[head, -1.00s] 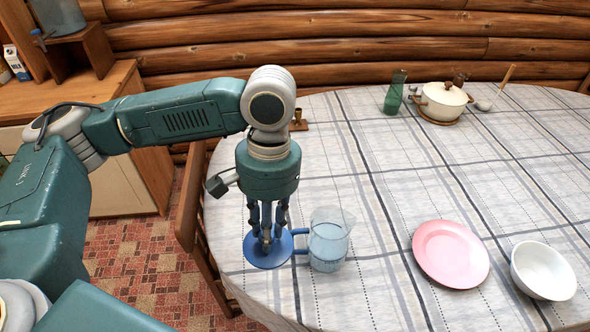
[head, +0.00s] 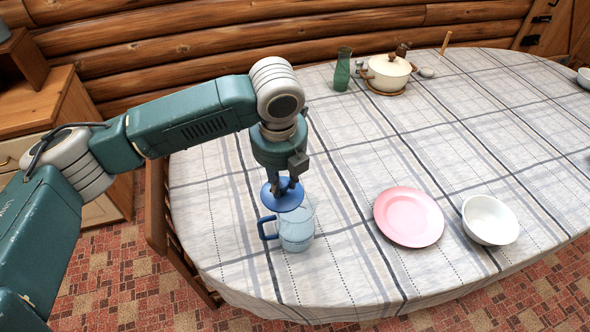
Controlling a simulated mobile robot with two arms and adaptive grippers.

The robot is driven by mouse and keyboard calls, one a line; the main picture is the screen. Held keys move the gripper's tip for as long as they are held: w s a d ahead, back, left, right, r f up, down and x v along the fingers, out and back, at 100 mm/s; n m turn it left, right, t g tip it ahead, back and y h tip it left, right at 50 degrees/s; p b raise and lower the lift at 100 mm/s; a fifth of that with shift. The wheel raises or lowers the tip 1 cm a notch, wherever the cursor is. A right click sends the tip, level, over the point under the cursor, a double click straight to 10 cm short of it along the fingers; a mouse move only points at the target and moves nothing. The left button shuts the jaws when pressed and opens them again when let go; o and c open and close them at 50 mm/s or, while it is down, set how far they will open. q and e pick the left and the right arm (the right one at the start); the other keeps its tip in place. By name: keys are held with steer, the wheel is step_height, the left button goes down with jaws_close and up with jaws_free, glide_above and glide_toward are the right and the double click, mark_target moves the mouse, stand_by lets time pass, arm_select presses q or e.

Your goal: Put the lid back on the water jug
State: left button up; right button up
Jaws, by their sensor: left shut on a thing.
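The clear blue water jug (head: 297,233) stands upright on the tablecloth, its blue handle (head: 264,229) on the left. The blue round lid (head: 284,200) shows over the jug's top. My left gripper (head: 283,187) points down and is shut on the lid from above. The lid covers part of the jug's mouth in the picture and looks slightly left of its centre. Whether the lid touches the rim or hangs just above it, I cannot tell. My right gripper is not in view.
A pink plate (head: 409,217) and a white bowl (head: 490,220) lie right of the jug. A wooden chair (head: 158,215) is at the table's left edge.

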mark_target(295, 193)
arm_select(q)
steer(key=d+m, duration=0.1)
steer(key=m, duration=0.1)
steer(key=w+d+m, duration=0.1)
steer(key=m, duration=0.1)
steer(key=shift+r, duration=0.1)
steer(key=shift+w+d+m+h, duration=0.3)
steer(key=shift+d+m+h, duration=0.15)
steer(key=shift+m, duration=0.65)
step_height(295, 193, down, 5)
steer(key=b, duration=0.5)
steer(key=shift+r, duration=0.1)
steer(key=shift+f, duration=0.85)
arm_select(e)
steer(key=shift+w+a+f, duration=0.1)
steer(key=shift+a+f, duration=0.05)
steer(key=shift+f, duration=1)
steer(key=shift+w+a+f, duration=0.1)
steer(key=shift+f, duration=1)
arm_select(q)
steer(key=shift+p, duration=0.35)
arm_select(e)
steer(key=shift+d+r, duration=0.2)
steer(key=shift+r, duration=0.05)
arm_select(q)
steer(key=shift+p, duration=0.7)
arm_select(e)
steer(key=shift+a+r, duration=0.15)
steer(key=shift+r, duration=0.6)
